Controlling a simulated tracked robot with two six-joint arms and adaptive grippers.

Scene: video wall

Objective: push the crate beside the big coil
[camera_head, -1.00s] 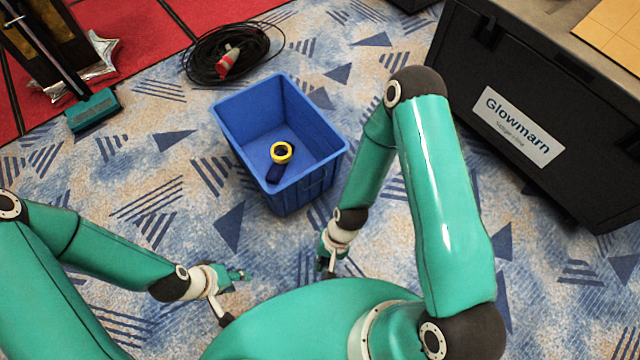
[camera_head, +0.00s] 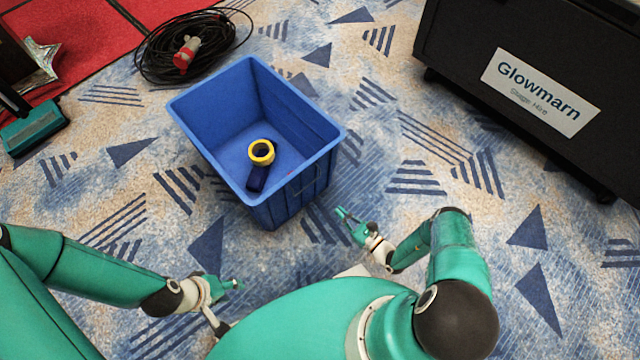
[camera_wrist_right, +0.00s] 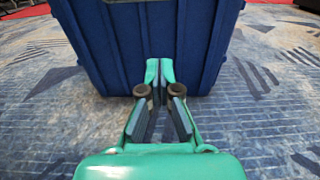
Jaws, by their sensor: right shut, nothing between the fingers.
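The blue crate (camera_head: 290,205) stands on the patterned carpet in the middle of the head view. A dark blue item with a yellow ring (camera_head: 261,152) lies inside it. The big black cable coil (camera_head: 160,55) with a red connector lies on the carpet behind the crate, up and to the left, apart from it. My right gripper (camera_head: 341,212) is shut and empty, low near the crate's near right side. In the right wrist view its fingertips (camera_wrist_right: 159,66) point at the crate wall (camera_wrist_right: 120,45); I cannot tell whether they touch. My left gripper (camera_head: 240,284) is low, left of my base, apart from the crate; its fingers are too small to judge.
A black case labelled Glowmarn (camera_head: 530,130) stands at the right. A teal-based stand (camera_head: 33,128) is at the left, near the red carpet (camera_head: 85,30). The carpet between the crate and the coil is clear.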

